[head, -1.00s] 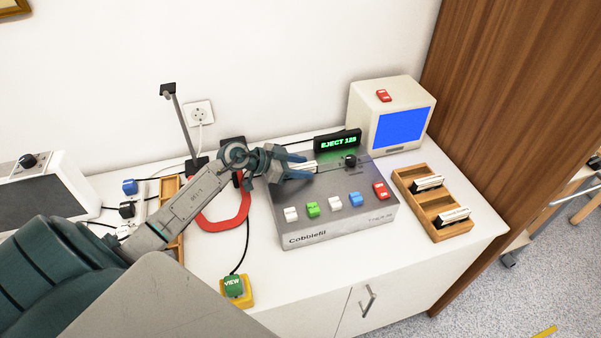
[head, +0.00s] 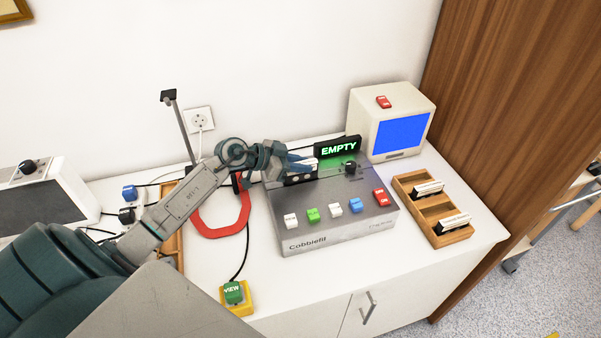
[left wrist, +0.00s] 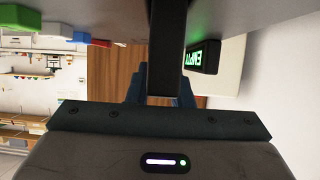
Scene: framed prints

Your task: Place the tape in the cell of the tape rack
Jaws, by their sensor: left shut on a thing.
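My left gripper (head: 303,163) is at the back left of the grey Cobblefil deck (head: 335,232). It is shut on a dark tape (head: 298,179), which is partly hidden by the fingers in the head view. In the left wrist view the tape (left wrist: 166,50) is a black bar between the fingers. The wooden tape rack (head: 457,237) lies right of the deck. One tape (head: 428,188) sits in its far part and another tape (head: 453,222) in its near part, with an empty cell between them. My right gripper is not in view.
A lit EMPTY sign (head: 338,147) stands behind the deck, beside a cream monitor (head: 402,115) with a blue screen. Coloured buttons line the deck's front. A red ring-shaped object (head: 222,233) and a green VIEW button (head: 233,291) lie left of the deck. A wood panel (head: 500,100) rises at right.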

